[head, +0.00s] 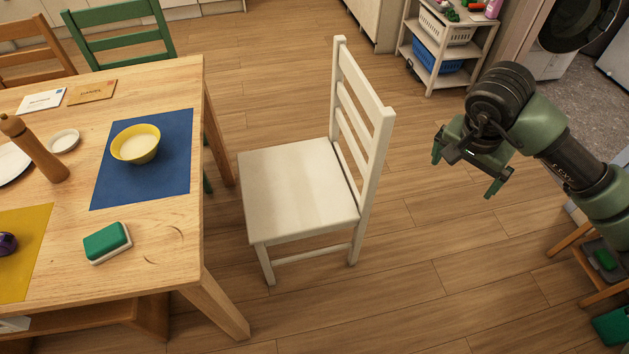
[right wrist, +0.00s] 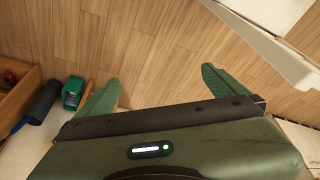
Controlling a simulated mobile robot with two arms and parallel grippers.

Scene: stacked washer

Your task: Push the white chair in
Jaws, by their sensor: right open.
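The white chair (head: 300,190) stands upright in the middle of the head view, to the right of the wooden table (head: 160,262). Its backrest is on the side away from the table, and its seat faces the table's right edge with a gap of bare floor between. My right gripper (head: 466,176) is to the right of the chair's backrest, apart from it, open and empty. In the right wrist view, the open fingers of my right gripper (right wrist: 155,90) point over bare floor, and a white piece, likely the chair (right wrist: 265,40), shows at top right. My left gripper is not in view.
On the table are a yellow bowl (head: 136,144) on a blue mat (head: 170,180), a green and white sponge (head: 107,242) and a pepper mill (head: 40,150). A green chair (head: 125,38) stands behind. A shelf (head: 447,50) with baskets is at the back right. Wooden floor around the chair is clear.

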